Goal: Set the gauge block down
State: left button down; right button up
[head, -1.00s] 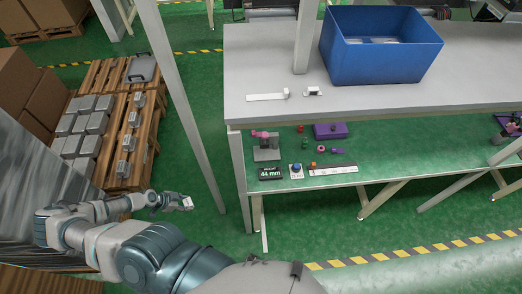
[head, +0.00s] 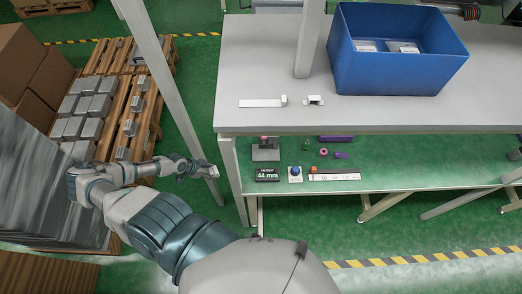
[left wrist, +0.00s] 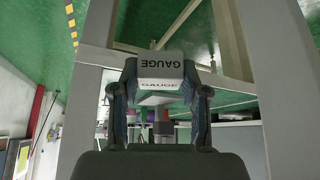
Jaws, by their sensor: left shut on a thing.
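The gauge block (head: 212,172) is a small white block with GAUGE printed on its faces; its lettering is clear in the left wrist view (left wrist: 160,70). My left gripper (head: 203,170) is shut on it and holds it in the air, left of the bench's front left leg. In the left wrist view my gripper's fingers (left wrist: 159,95) close on the block's two sides. Low on the bench, a grey device with a pink top (head: 265,150) stands behind a display reading HEIGHT 44 mm (head: 267,175). My right gripper is not in view.
The bench top (head: 250,60) carries a blue bin (head: 390,75), a white L-shaped piece (head: 262,102) and a small clip-like part (head: 314,100). The lower shelf has a blue button (head: 295,171) and a ruler strip (head: 335,177). A grey post (head: 165,85) and loaded pallets stand left.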

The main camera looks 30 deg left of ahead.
pick_arm(q)
jog(key=w+d, duration=0.5)
jog(key=w, duration=0.3)
jog(key=b, duration=0.4)
send_near(264, 152)
notch_tip(264, 152, down, 6)
jog(key=shift+s+a+r, duration=0.15)
jog(key=shift+s+r, duration=0.05)
jog(key=w+d+b, duration=0.2)
jog(key=w, duration=0.1)
jog(key=shift+w+d+b, duration=0.25)
jog(key=shift+b, duration=0.05)
jog(key=shift+s+a+f, duration=0.1)
jog(key=shift+f, duration=0.05)
jog(key=c, duration=0.6)
grip_release()
jog(key=v, duration=1.2)
jog(key=shift+r+p, duration=0.25)
jog(key=shift+p, duration=0.15)
